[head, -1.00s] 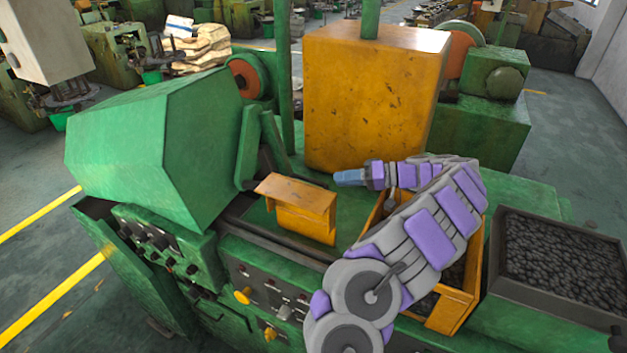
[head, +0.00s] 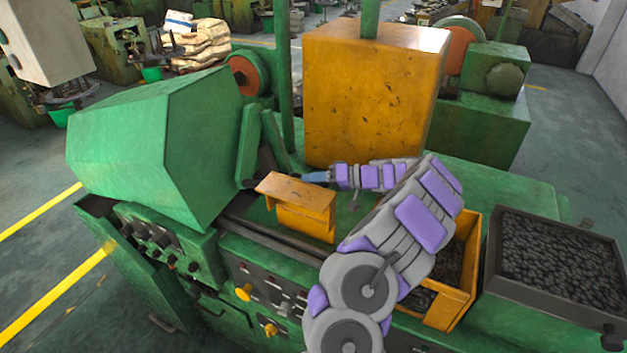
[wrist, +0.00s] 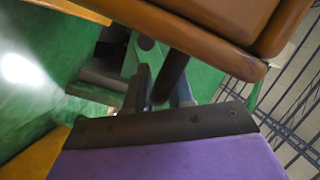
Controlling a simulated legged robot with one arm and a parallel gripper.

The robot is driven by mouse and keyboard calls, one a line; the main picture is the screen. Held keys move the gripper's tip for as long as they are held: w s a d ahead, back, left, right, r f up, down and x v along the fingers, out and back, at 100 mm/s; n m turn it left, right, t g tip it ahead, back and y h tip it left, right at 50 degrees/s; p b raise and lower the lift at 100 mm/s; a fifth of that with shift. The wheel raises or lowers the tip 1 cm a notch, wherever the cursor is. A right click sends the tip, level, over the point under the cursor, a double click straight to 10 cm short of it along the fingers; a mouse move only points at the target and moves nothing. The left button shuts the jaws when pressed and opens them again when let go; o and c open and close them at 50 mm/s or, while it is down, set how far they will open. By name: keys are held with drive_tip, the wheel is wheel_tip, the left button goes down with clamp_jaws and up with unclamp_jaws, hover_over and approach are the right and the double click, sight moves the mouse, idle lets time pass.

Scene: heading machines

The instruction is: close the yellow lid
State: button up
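A small yellow piece with a flat, slightly tilted top plate (head: 296,192) stands on the green machine's middle; this plate looks like the lid, but I cannot be sure. My gripper (head: 314,177) is just behind and right of that plate, at about its height. I cannot tell if they touch. In the wrist view, the dark parts of my gripper (wrist: 152,88) point away from the purple wrist, beneath an orange-brown edge (wrist: 215,50). Whether the fingers are apart is unclear. I see nothing clearly held.
A large yellow block (head: 370,95) stands behind my arm. A yellow open bin (head: 462,275) with dark pieces is at right, partly hidden by my arm. A dark tray (head: 555,262) lies beyond it. A green hood (head: 150,145) stands at left.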

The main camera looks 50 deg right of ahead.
clamp_jaws()
